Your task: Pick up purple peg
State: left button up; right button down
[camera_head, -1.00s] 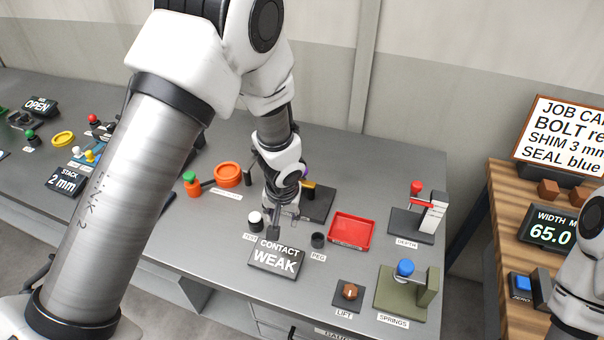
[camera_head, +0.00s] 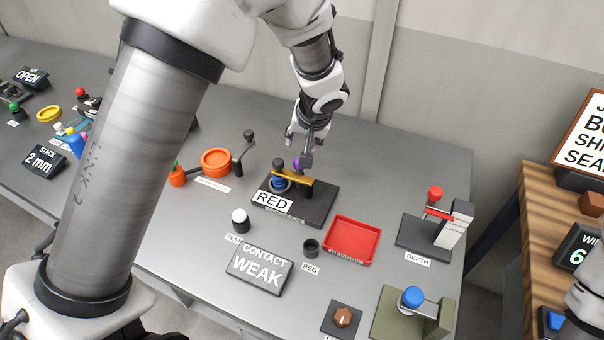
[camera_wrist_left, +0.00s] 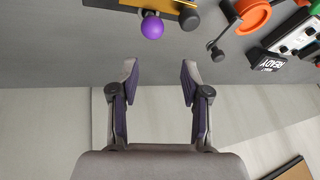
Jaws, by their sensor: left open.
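The purple peg shows as a small purple round shape (camera_head: 297,164) at the back of the dark fixture (camera_head: 318,213) with the RED sign, partly behind my gripper in the head view. In the left wrist view it is a purple ball (camera_wrist_left: 152,27) at the top, beside a yellow bar. My left gripper (camera_head: 300,150) is over the back of the fixture. Its two fingers (camera_wrist_left: 158,85) are apart with nothing between them, and the ball lies beyond the tips. My right gripper is not in view.
The yellow bar (camera_head: 293,178) spans the fixture near a blue coil. In front are the CONTACT WEAK sign (camera_head: 259,268), a dark PEG holder (camera_head: 311,248) and a red tray (camera_head: 369,242). An orange ring (camera_head: 216,162) with a crank is left. Bare table lies behind the fixture.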

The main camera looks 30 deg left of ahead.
pick_arm(q)
jog(key=b, duration=0.1)
send_over(300, 171)
jog(key=d, duration=0.1)
notch_tip(300, 171, down, 5)
jog(key=f, duration=0.2)
jog(key=a+f, duration=0.1)
jog(key=f, duration=0.2)
jog(key=shift+w+f, duration=0.1)
jog(key=shift+w, duration=0.1)
jog(key=shift+w+a+f, duration=0.1)
grip_shut()
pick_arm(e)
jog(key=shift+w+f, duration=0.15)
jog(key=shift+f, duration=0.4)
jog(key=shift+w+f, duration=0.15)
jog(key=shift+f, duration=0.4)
